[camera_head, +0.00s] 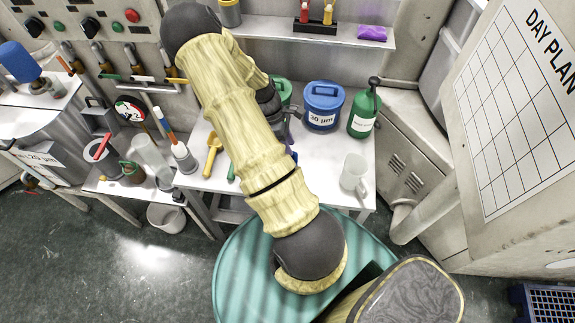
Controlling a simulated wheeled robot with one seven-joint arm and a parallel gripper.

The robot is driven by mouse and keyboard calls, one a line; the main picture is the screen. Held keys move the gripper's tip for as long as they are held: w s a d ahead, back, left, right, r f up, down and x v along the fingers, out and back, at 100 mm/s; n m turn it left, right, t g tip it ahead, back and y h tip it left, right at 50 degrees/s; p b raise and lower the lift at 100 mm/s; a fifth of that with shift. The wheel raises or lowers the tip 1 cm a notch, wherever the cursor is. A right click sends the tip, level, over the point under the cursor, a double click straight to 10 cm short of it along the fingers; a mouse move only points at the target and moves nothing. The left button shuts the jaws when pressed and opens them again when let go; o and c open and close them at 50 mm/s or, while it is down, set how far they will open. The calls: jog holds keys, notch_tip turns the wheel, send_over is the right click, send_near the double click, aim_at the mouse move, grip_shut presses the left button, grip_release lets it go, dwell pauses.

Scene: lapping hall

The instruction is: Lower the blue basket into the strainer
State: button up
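A blue round container (323,106) with a handle and a "30 µm" label stands upright on the white table (330,150); I cannot tell whether it is the task's blue basket. A slotted blue crate (548,305) is partly cut off at the lower right corner. I see nothing I can surely name as the strainer. My arm bends over the table, and its dark end part (270,104) shows left of the blue container, mostly behind the arm's pale sleeve. The fingers are not clear, so I cannot see whether they hold anything.
A green container (283,91) is partly hidden behind my arm. A green bottle (364,113) and a clear mug (354,172) stand on the table's right side. A yellow scoop (212,154) lies left. A shelf (290,30) hangs above the table's back.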

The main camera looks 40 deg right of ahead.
jog(key=shift+a+p+x, duration=0.2)
jog(key=shift+p+x, duration=0.6)
jog(key=shift+x, duration=1.2)
grip_shut()
